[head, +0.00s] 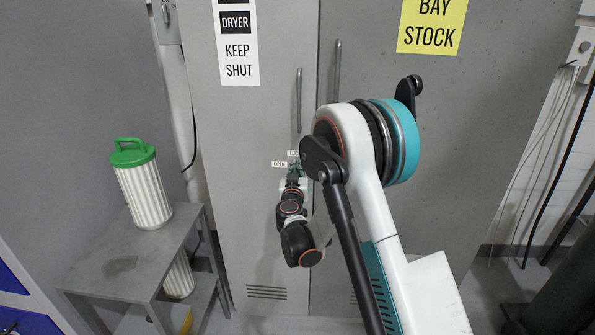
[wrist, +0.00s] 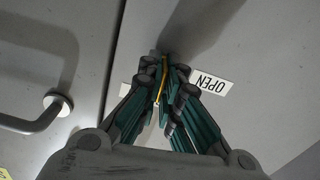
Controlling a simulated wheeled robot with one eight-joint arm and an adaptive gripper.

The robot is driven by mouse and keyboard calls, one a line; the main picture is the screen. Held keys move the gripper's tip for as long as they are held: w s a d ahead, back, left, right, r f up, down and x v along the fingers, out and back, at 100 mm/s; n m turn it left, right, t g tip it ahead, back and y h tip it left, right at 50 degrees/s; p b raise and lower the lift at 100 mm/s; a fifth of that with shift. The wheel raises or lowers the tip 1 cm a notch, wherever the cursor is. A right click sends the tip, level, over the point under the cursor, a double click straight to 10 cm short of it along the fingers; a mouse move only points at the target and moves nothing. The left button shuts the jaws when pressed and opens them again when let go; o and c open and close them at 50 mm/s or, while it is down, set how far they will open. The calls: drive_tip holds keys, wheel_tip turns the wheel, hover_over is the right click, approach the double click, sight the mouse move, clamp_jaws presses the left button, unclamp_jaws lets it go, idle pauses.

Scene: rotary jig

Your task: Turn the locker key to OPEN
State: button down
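The grey locker door (head: 240,120) fills the middle of the head view. My gripper (head: 294,172) is at its lock, just below a small label and right of the OPEN label (head: 279,164). In the wrist view the teal fingers of my gripper (wrist: 166,76) come together at the door. A thin yellow piece (wrist: 161,82), seemingly part of the locker key, shows between the fingertips. The fingers look shut on it. The OPEN label (wrist: 212,82) is just right of the fingertips. The lock face and most of the key are hidden by the fingers, so the key's angle cannot be told.
Two upright door handles (head: 299,100) (head: 338,72) are above the lock; one handle (wrist: 45,115) shows left in the wrist view. A grey side table (head: 122,262) with a green-lidded filter (head: 145,190) stands left. Hanging cables (head: 560,150) are at right.

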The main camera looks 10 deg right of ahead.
drive_tip(key=n+b, duration=0.1)
drive_tip(key=n, duration=0.4)
drive_tip(key=shift+f, duration=0.1)
drive_tip(key=n+b, duration=0.1)
drive_tip(key=n, duration=0.4)
drive_tip(key=shift+a+n+b, duration=0.15)
drive_tip(key=shift+n+b, duration=0.15)
drive_tip(key=shift+n, duration=0.1)
drive_tip(key=n+b, duration=0.1)
drive_tip(key=n, duration=0.4)
drive_tip(key=shift+f+n, duration=0.1)
drive_tip(key=shift+n, duration=0.3)
drive_tip(key=c, duration=1.8)
unclamp_jaws()
